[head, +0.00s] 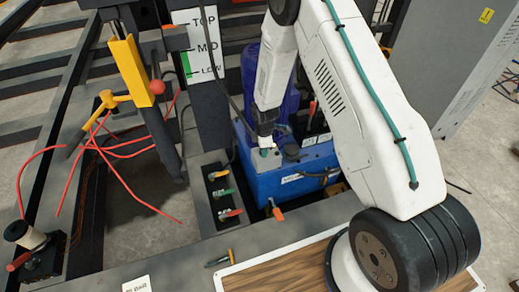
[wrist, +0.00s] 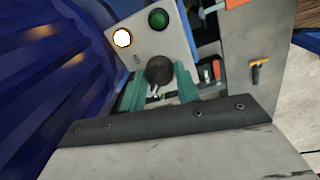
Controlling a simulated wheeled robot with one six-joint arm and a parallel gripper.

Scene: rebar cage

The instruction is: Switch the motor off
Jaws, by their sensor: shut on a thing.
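The motor unit is a blue box (head: 290,186) with a grey top panel, beside a dark blue ribbed cylinder (head: 247,75). In the wrist view the panel (wrist: 182,48) carries a green button (wrist: 158,18), a lit white lamp (wrist: 122,38) and a dark round knob (wrist: 159,70). My gripper (wrist: 160,85), with green fingers, is shut on the knob, one finger on each side. In the head view my gripper (head: 266,152) reaches down to the panel, and my arm hides part of the unit. The knob's pointer and markings are too small to read.
The ribbed blue cylinder (wrist: 45,75) is close to my gripper on the left in the wrist view. Several coloured valve levers (head: 224,192) stand left of the box. A yellow lever (head: 131,65) and loose red cables (head: 100,145) are further left. A wooden board (head: 280,272) lies in front.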

